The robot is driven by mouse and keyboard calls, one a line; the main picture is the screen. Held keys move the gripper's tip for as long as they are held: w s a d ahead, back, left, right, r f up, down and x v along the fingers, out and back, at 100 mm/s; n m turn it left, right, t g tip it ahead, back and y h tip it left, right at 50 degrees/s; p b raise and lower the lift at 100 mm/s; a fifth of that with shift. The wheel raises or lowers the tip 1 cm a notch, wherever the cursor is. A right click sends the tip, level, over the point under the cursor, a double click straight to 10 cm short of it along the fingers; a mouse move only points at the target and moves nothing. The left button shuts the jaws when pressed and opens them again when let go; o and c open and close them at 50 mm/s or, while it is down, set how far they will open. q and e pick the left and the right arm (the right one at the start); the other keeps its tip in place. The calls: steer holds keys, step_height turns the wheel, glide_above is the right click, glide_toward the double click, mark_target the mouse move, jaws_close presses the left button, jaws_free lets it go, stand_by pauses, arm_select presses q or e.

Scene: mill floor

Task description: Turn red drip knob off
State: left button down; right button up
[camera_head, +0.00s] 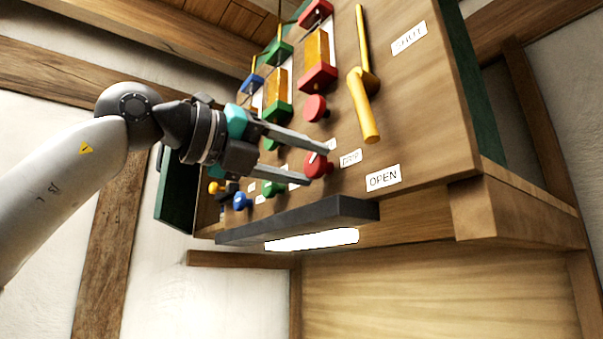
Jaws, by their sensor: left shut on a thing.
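A red knob (319,165) sits low on the wooden panel, at the right end of a row of coloured knobs. My left gripper (318,164) reaches in from the left, its two long grey fingers above and below this knob and shut on it. The fingers cover parts of its edge. A white mark shows on the knob near the upper fingertip. A second red knob (315,108) sits higher on the panel, clear of the fingers. My right gripper is not in view.
A yellow lever (363,104) hangs right of the knobs, between a SHUT label (409,38) and an OPEN label (383,178). Green (271,188) and blue (242,200) knobs lie left of the held knob. A dark ledge (300,220) juts out below.

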arm_select(q)
steer(key=n+b, duration=0.2)
steer(key=n, duration=0.3)
steer(key=shift+n, duration=0.4)
steer(key=shift+r+n+b, duration=0.1)
steer(key=shift+n+b, duration=0.95)
steer(key=shift+n, duration=1.15)
steer(key=shift+c, duration=1.5)
jaws_free()
steer(key=b+v, duration=0.2)
steer(key=v, duration=1.3)
steer(key=shift+s, duration=0.15)
